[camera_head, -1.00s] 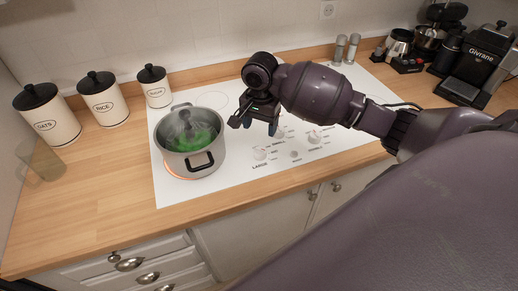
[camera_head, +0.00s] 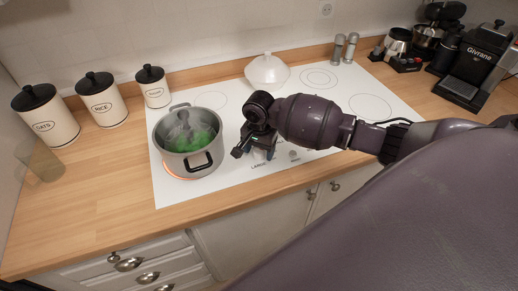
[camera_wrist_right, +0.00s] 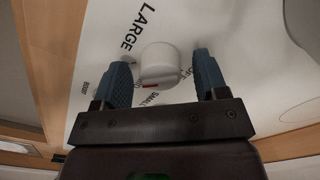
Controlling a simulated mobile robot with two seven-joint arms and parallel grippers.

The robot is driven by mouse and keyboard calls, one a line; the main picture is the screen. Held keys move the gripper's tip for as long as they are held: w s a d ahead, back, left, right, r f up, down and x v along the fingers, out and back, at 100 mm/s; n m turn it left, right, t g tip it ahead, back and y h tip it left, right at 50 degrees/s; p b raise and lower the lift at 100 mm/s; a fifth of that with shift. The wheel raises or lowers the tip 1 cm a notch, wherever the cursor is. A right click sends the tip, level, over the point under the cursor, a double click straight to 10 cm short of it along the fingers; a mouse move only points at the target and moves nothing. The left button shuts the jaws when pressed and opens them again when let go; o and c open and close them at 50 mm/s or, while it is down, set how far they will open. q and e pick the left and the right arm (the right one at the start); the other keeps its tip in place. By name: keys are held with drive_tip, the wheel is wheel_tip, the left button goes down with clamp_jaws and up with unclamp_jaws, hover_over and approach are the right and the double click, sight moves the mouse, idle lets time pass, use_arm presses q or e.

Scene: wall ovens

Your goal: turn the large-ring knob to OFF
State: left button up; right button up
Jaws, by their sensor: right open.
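The large-ring knob (camera_wrist_right: 159,62) is a white round knob beside the word LARGE on the white cooktop (camera_head: 172,192). A small red mark shows on its near edge in the wrist view. My right gripper (camera_wrist_right: 162,75) is open, with one blue-grey finger on each side of the knob and a gap visible around it; I cannot tell how deep the fingers reach. In the head view the right gripper (camera_head: 257,150) is over the knob row and mostly hides the knob. My left gripper is not in view.
A steel pot (camera_head: 187,155) with green contents stands close left of the gripper, on a ring glowing orange. A white lidded dish (camera_head: 267,72) stands at the back. Canisters (camera_head: 96,97) line the left counter; shakers (camera_head: 345,48) and a coffee machine (camera_head: 477,68) stand right.

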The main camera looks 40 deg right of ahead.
drive_tip(key=c, duration=0.9)
drive_tip(key=shift+c, duration=0.2)
